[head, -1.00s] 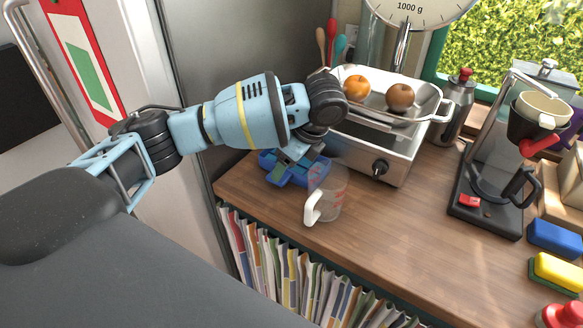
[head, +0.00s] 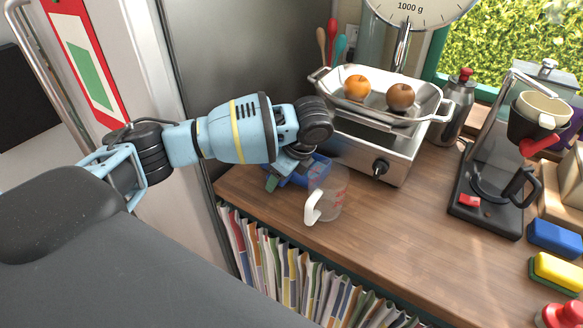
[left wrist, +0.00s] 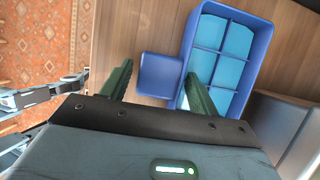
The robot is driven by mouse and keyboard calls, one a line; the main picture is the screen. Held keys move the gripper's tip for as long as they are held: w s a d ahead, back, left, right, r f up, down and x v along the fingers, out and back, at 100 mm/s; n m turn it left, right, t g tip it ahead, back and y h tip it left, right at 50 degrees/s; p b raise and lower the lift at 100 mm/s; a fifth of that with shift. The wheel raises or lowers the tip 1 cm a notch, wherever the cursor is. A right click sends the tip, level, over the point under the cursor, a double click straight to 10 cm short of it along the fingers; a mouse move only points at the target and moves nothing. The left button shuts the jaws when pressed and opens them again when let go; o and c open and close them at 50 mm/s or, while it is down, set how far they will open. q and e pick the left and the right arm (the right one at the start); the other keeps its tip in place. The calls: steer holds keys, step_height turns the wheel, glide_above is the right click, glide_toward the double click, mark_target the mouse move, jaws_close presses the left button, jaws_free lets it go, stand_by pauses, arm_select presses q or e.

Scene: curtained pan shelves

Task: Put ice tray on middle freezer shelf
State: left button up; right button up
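The blue ice tray (head: 312,176) lies on the wooden counter, partly hidden by my left gripper and partly behind a clear measuring cup. The left wrist view shows its light-blue compartments and rim (left wrist: 186,62), with a square blue tab (left wrist: 160,74) on one side. My left gripper (head: 272,176) is low over the tray. In the left wrist view its two green fingers (left wrist: 158,84) stand apart, one on each side of the tab, with gaps visible. My right gripper does not show. The freezer's middle shelf is not visible.
The measuring cup (head: 328,195) with a white handle stands close to the tray. A kitchen scale (head: 372,150) with two fruits stands behind. A coffee maker (head: 490,185) is at the right. The counter's front middle (head: 400,235) is clear.

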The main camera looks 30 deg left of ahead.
arm_select(q)
steer(key=c, duration=1.1)
steer(key=shift+c, duration=0.2)
steer(key=shift+r, duration=0.1)
steer(key=shift+r, duration=0.4)
steer(key=r, duration=0.2)
steer(key=shift+s+a+r, duration=0.15)
steer(key=shift+s+r, duration=0.05)
steer(key=shift+r, duration=0.15)
steer(key=s+a, duration=0.3)
steer(key=s, duration=0.4)
steer(key=s+a+r, duration=0.1)
steer(key=s+a, duration=0.2)
steer(key=s, duration=0.4)
steer(key=shift+a+r, duration=0.2)
